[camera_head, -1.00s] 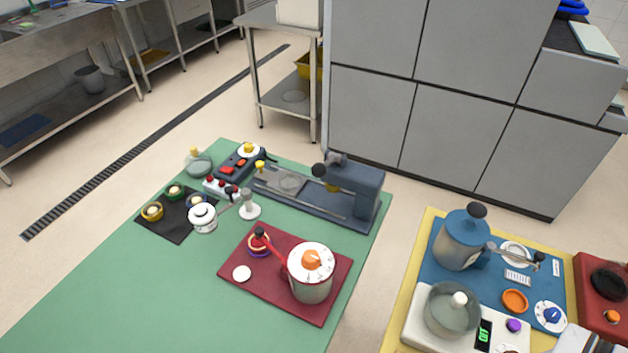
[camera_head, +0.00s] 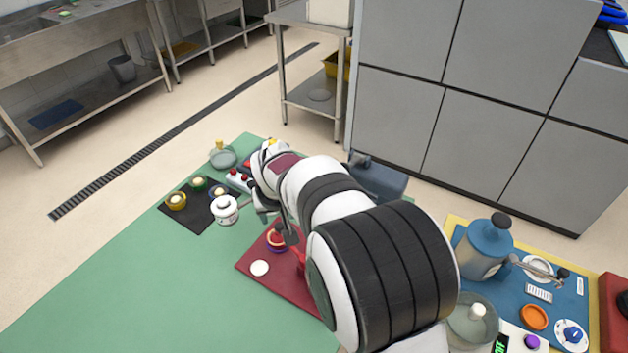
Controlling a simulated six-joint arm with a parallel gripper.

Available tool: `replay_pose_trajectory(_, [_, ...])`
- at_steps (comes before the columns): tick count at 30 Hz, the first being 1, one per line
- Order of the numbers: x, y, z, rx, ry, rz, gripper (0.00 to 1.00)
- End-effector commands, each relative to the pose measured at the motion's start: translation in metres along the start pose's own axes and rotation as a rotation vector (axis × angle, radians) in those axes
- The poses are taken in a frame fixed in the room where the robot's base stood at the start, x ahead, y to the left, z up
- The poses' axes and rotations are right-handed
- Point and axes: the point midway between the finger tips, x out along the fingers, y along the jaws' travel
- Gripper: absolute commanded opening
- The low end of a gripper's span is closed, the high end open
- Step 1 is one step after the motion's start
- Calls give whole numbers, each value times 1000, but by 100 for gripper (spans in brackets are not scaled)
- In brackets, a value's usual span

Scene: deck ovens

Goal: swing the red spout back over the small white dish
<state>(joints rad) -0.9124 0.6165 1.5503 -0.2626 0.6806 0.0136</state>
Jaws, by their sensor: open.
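The red spout (camera_head: 300,259) shows only as a short piece beside my arm. The pot it belongs to is hidden behind my arm. The small white dish (camera_head: 260,268) lies flat on the dark red mat (camera_head: 249,258), left of the spout and apart from it. A round red and purple piece (camera_head: 276,241) sits on the mat behind the dish.
A blue-grey machine (camera_head: 378,180) is behind my arm. The green table (camera_head: 170,290) is clear at front left. A blue kettle (camera_head: 484,250) stands at right.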

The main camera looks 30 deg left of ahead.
Motion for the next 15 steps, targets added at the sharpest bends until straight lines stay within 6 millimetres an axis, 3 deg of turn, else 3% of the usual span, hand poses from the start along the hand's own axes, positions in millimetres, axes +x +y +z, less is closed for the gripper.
replay_pose_trajectory(3, [32, 1, 1, 0, -3, 1, 58])
replay_pose_trajectory(6, [50, 1, 1, 1, -2, 1, 58])
replay_pose_trajectory(15, [67, 1, 0, 2, 0, 0, 58])
